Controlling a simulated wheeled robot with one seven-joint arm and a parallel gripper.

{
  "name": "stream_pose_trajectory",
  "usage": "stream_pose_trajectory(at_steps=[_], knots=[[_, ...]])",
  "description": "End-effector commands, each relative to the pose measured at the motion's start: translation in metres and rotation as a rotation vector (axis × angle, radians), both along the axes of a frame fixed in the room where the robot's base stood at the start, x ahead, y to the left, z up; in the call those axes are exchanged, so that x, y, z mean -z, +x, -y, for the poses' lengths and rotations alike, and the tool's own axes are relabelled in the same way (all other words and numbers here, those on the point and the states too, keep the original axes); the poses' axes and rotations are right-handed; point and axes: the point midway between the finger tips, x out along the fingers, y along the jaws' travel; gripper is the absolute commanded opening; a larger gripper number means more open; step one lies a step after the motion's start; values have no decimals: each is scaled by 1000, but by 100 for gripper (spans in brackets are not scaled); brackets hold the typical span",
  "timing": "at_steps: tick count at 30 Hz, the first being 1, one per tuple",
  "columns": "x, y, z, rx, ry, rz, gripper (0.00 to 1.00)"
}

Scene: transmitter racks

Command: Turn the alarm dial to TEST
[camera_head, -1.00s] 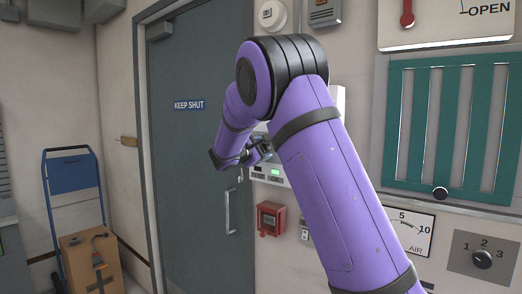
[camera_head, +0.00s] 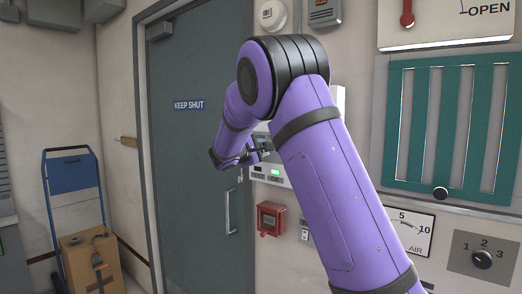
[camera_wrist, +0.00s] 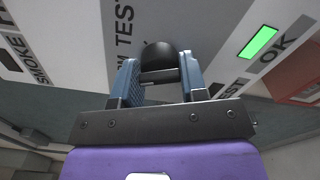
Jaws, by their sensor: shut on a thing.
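The alarm dial is a dark rounded knob (camera_wrist: 159,56) on a pale panel (camera_wrist: 200,25), shown in the wrist view. My gripper (camera_wrist: 161,76) is shut on it, with one blue finger on each side. The printed word TEST (camera_wrist: 123,27) runs beside the knob on its left in that view. The lettering below it is partly hidden by a finger, and I cannot make out a pointer mark on the knob. In the head view my gripper (camera_head: 262,146) is at the wall panel (camera_head: 284,182) beside the door, and my arm hides part of that panel.
A lit green indicator (camera_wrist: 258,42) sits near an OK label. A red box (camera_head: 270,218) is mounted below the panel. The grey door (camera_head: 190,130) marked KEEP SHUT is close on the left. A green-slatted vent (camera_head: 440,64) and a 1-2-3 dial (camera_head: 482,258) are at right.

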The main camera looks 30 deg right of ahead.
Motion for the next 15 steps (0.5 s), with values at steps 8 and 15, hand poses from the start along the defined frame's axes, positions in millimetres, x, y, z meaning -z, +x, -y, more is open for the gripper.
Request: stream_pose_trajectory(at_steps=[8,15], knots=[[1,0,0,1,89,244,16],[0,0,0,1,167,459,16]])
